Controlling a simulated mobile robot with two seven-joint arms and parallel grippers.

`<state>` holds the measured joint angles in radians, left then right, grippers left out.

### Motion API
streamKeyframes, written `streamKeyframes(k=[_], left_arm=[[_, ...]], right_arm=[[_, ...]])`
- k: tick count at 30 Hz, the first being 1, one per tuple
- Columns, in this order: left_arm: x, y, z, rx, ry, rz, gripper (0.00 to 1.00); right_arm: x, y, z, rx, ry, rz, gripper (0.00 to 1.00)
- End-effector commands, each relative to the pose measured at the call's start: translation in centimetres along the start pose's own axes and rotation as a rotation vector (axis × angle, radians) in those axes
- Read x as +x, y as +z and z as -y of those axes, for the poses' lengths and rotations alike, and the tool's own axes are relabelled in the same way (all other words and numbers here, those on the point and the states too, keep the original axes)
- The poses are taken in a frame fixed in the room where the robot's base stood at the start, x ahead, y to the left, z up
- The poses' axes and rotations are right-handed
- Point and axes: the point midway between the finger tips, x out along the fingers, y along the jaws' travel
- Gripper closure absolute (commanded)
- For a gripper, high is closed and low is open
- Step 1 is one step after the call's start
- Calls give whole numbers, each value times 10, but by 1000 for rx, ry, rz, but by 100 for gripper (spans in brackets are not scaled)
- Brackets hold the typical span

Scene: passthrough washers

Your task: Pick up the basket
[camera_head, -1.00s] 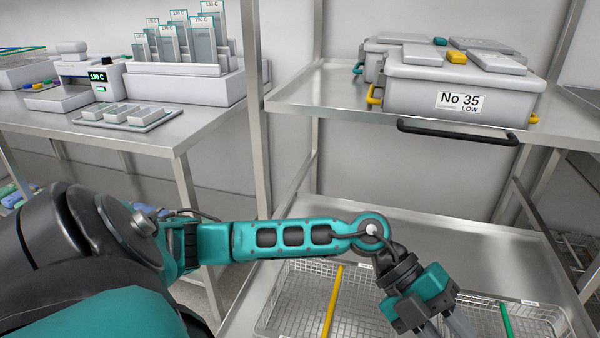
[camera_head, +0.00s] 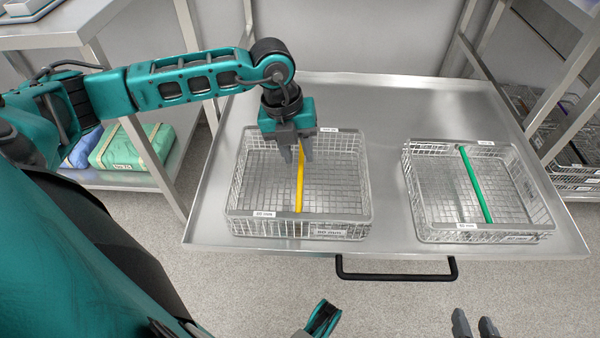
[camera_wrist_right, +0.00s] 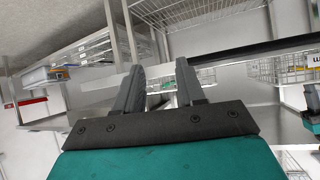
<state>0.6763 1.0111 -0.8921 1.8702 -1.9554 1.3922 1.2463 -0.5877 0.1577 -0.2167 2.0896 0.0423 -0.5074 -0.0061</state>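Two wire baskets stand on a metal shelf. The left basket (camera_head: 345,232) has a yellow bar (camera_head: 299,195) across its middle. The right basket (camera_head: 425,236) has a green bar (camera_head: 474,185). My left gripper (camera_head: 296,158) points down over the far half of the left basket, its fingers apart at the far part of the yellow bar. Whether they touch the bar is unclear. My right gripper (camera_head: 474,324) is at the bottom edge in front of the shelf. Its fingers are apart and empty in the right wrist view (camera_wrist_right: 158,85).
The metal shelf (camera_head: 385,215) has a black handle (camera_head: 395,276) on its front edge. Steel posts rise on both sides. Green and blue packs (camera_head: 132,147) lie on a lower shelf at left. Bare shelf separates the two baskets.

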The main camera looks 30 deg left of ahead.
Motion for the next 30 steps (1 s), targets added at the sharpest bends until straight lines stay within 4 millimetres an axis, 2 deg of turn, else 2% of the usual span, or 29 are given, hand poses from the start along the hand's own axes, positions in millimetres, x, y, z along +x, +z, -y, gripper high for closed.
streamKeyframes(k=[5,14,21,23,30], left_arm=[[11,-2,-1,1,-1,-1,67],[52,-10,-4,0,-2,-1,67],[55,-9,-4,0,-2,-1,67],[55,-9,-4,0,-2,-1,71],[55,-9,-4,1,-2,0,94]], right_arm=[[1,-2,2,7,-3,-8,61],[9,9,8,20,-13,3,61],[7,0,9,18,-16,-11,61],[7,-1,9,18,-16,-13,61],[7,0,8,16,-16,-11,61]])
